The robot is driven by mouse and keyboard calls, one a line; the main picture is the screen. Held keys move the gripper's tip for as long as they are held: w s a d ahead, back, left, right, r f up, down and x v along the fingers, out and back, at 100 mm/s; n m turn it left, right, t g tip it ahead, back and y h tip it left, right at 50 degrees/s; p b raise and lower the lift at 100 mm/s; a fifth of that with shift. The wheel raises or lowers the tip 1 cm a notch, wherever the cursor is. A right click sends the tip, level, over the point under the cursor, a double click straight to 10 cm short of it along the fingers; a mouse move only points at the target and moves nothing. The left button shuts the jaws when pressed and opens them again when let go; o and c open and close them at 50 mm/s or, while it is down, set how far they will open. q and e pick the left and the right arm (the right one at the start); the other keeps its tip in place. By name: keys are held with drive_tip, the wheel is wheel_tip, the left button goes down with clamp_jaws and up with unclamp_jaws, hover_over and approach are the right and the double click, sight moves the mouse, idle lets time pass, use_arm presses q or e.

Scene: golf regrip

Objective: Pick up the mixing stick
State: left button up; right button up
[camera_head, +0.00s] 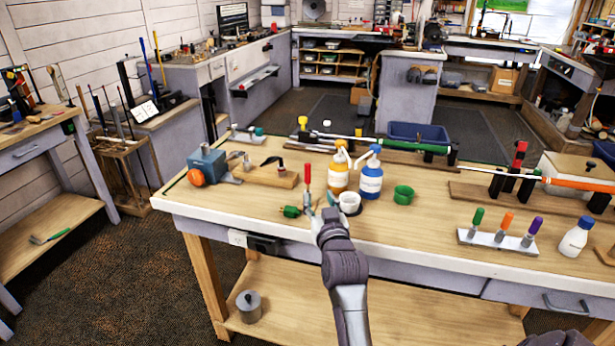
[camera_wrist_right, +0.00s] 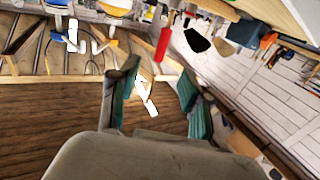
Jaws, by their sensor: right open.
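My right gripper (camera_head: 322,212) is open over the front part of the workbench (camera_head: 440,235), left of a white cup (camera_head: 349,203). In the right wrist view its two teal-padded fingers (camera_wrist_right: 160,95) stand apart. A pale, thin shape (camera_wrist_right: 146,96) shows between them; I cannot tell whether it is the mixing stick or lies beyond the fingers. A red-handled tool (camera_head: 307,175) stands upright just behind the gripper, and a red handle (camera_wrist_right: 163,44) shows past the fingers in the wrist view. No mixing stick shows clearly in the head view. My left gripper is not in view.
A vise (camera_head: 206,165) sits at the left end. Clubs lie along the back.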

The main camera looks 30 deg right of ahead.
sight(308, 176)
drive_tip(key=x, duration=0.7)
drive_tip(key=shift+w+p, duration=0.2)
drive_tip(key=shift+p, duration=0.2)
drive_tip(key=shift+f+p+x, duration=0.15)
drive_tip(key=shift+p+x, duration=0.2)
drive_tip(key=shift+x, duration=1)
drive_tip(key=shift+f+p+x, duration=0.15)
drive_tip(key=shift+p+x, duration=0.15)
drive_tip(key=shift+x, duration=1.1)
drive_tip(key=shift+a, duration=0.15)
drive_tip(key=shift+c, duration=0.4)
clamp_jaws()
